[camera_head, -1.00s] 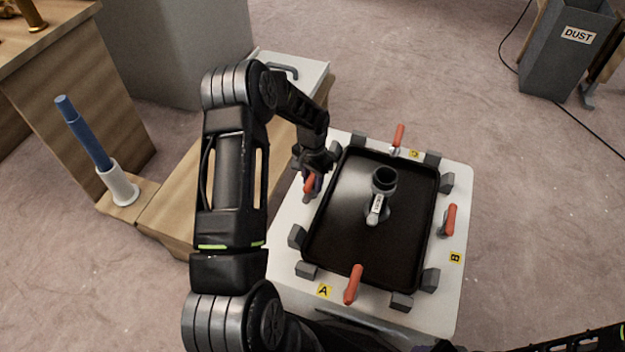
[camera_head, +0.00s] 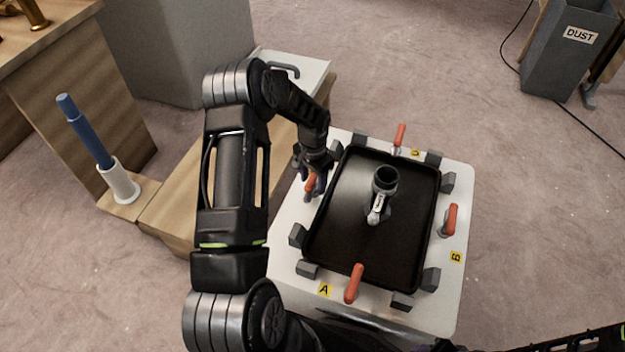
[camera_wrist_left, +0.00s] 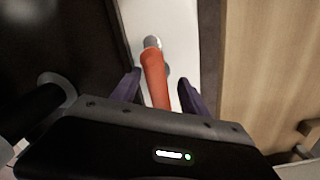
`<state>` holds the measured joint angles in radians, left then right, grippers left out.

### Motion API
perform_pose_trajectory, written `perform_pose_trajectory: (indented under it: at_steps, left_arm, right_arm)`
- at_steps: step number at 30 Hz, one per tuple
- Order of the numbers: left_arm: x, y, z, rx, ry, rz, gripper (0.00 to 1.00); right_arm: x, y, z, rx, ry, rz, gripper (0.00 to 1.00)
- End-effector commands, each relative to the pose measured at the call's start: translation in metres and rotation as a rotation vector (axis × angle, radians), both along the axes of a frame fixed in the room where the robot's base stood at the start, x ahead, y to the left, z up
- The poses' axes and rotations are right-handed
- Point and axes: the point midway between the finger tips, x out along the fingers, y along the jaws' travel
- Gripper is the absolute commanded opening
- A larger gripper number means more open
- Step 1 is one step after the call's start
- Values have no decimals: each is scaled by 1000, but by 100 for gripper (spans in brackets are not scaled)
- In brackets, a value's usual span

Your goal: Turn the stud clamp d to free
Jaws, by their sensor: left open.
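The clamp at the left side of the white board has an orange handle (camera_head: 311,183). Its letter label is not visible; the other clamps carry A, B and C, so I take this one as clamp d. My left gripper (camera_head: 309,178) is at this handle, coming from above and partly covering it. In the left wrist view the orange handle (camera_wrist_left: 154,78) lies between the two dark, spread fingers (camera_wrist_left: 160,90), with visible gaps on both sides. The handle's lower end is hidden behind the gripper body. My right gripper is not in view.
The white board (camera_head: 452,290) holds a black tray (camera_head: 335,235) with a dark upright pipe fitting (camera_head: 384,182) in it. Other orange-handled clamps stand near A (camera_head: 354,284), B (camera_head: 450,220) and C (camera_head: 400,135). Grey blocks ring the tray. A wooden bench (camera_head: 180,205) lies left.

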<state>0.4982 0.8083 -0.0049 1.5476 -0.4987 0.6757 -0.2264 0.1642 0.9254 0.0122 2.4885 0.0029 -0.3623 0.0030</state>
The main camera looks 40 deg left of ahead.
Motion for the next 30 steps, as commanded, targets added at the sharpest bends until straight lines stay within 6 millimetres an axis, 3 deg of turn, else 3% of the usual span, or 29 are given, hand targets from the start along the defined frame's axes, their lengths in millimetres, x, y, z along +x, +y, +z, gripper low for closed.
perform_pose_trajectory:
  at_steps: [5, 18, 30]
  left_arm:
    - [1, 0, 10, 0, -3, 0, 52]
    - [0, 0, 73, 1, -1, 0, 52]
    - [0, 0, 78, 0, 1, 0, 52]
  right_arm:
    - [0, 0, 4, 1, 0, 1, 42]
    - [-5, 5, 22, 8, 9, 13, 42]
    - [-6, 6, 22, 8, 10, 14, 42]
